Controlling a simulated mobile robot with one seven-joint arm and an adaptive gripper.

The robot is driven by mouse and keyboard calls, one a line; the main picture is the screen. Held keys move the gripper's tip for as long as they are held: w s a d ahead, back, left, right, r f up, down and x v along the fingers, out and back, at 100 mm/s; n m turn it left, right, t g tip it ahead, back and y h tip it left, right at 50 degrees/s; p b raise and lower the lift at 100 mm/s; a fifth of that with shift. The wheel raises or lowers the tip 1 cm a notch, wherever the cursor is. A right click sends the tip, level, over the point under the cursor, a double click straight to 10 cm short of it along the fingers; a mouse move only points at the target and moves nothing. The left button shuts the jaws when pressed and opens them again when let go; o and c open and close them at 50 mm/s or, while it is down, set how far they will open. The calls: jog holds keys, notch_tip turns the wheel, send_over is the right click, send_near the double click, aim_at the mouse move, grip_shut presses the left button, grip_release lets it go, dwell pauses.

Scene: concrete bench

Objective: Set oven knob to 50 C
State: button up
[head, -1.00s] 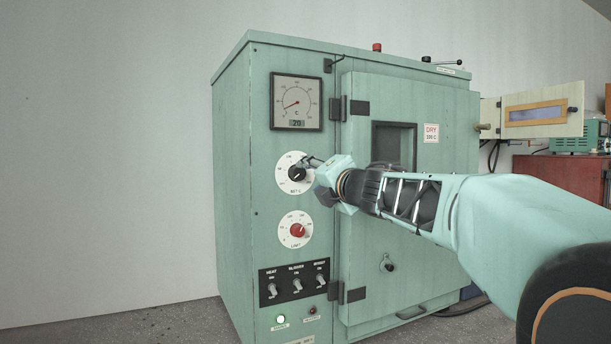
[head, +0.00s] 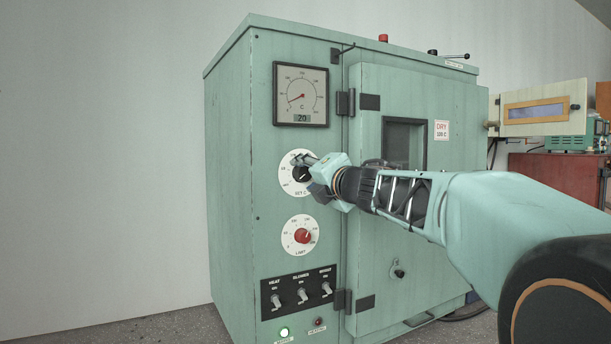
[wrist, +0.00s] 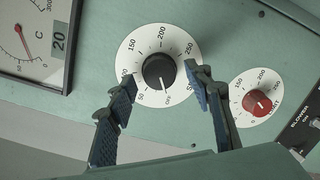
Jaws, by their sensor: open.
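The black SET C knob (head: 301,174) sits on a round white dial on the oven's left front panel. In the wrist view the knob (wrist: 159,70) has a white pointer line toward the OFF mark, and the 50 mark lies at the dial's lower left. My gripper (head: 309,168) is at the dial from the right in the head view and partly covers it. In the wrist view my gripper (wrist: 160,80) is open, with one finger on each side of the knob and a visible gap to it on both sides.
A red LIMIT knob (head: 302,236) is below the SET C dial. The temperature gauge (head: 301,95) above has a display reading 20. Several toggle switches (head: 301,292) are lower down. The oven door (head: 415,220) is shut, right of the panel.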

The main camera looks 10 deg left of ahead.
jog(key=shift+w+a, duration=0.2)
jog(key=shift+w, duration=0.15)
jog(key=c, duration=1.2)
jog(key=shift+o, duration=0.2)
jog(key=shift+r, duration=0.1)
